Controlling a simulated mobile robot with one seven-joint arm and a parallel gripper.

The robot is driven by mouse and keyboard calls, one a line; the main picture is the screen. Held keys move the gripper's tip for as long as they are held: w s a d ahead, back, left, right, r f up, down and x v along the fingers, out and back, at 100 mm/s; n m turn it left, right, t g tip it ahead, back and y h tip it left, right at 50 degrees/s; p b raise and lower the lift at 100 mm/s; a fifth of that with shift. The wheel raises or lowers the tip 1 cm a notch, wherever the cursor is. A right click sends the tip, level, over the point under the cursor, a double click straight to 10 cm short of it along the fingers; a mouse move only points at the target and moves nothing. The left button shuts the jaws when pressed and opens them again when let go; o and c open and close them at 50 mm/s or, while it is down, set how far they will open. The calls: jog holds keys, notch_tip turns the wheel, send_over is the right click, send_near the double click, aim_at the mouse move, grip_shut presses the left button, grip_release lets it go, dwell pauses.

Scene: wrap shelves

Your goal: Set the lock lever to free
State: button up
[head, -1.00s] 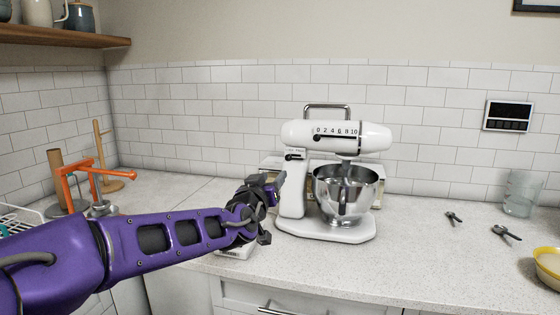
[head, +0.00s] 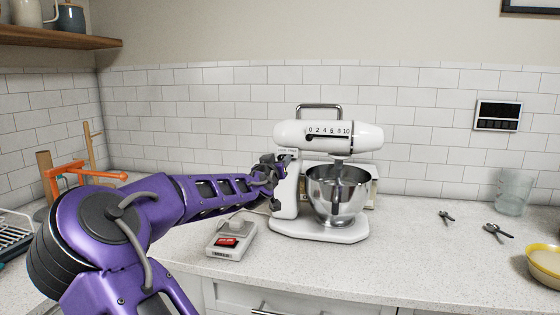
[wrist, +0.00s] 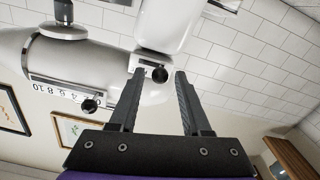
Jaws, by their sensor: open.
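The white stand mixer (head: 330,133) stands on the counter with its head level over the steel bowl (head: 338,190). Its lock lever (wrist: 161,75) is a small black knob on a light plate at the neck, seen in the wrist view. My gripper (wrist: 158,71) is open. Its fingertips sit on either side of the knob in that view; whether they touch it I cannot tell. In the head view my gripper (head: 286,160) is at the mixer's neck and hides the lever. The numbered speed scale with its own black knob (wrist: 90,104) is apart from the fingers.
Dark clip-like tools (head: 496,232), a clear jug (head: 514,192) and a yellow bowl (head: 545,262) are to the right. An orange stand (head: 80,172) is at the left.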

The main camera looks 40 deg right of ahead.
jog(key=shift+w+d, duration=0.45)
jog(key=shift+d, duration=0.05)
jog(key=shift+c, duration=0.3)
grip_shut()
dwell(1.0)
